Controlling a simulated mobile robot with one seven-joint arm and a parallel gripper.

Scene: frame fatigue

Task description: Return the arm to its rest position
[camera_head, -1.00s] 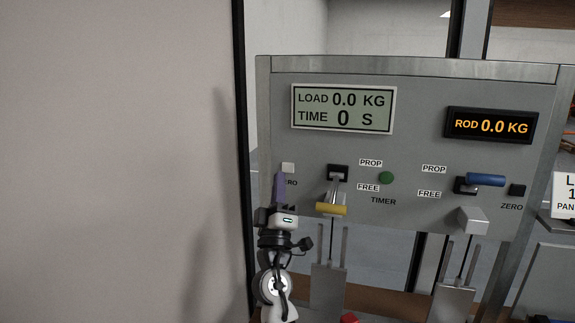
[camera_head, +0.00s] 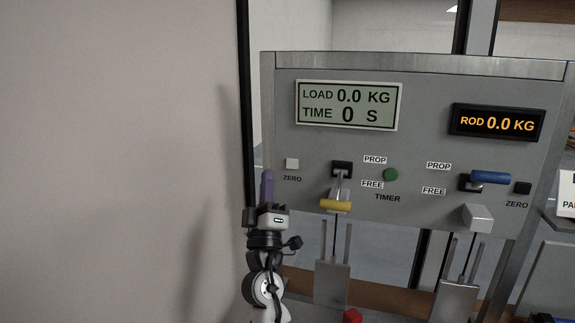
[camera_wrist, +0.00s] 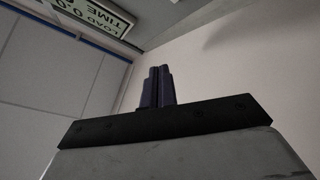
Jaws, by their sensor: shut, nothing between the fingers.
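My gripper (camera_head: 268,185) stands upright at the lower left of the grey panel in the head view, its purple fingers pointing up. In the wrist view the fingers (camera_wrist: 158,85) are pressed together with nothing between them. The gripper is left of and below the white ZERO button (camera_head: 292,163), apart from it in the picture. Part of my arm (camera_head: 268,285) shows below it; the rest is out of frame.
The panel (camera_head: 430,120) carries a display (camera_head: 348,105) reading 0.0 KG and 0 S, and a rod display (camera_head: 497,123) reading 0.0 KG. The yellow-handled lever (camera_head: 336,205) is down; the blue-handled lever (camera_head: 490,177) sticks out right. A pale wall (camera_head: 120,160) fills the left.

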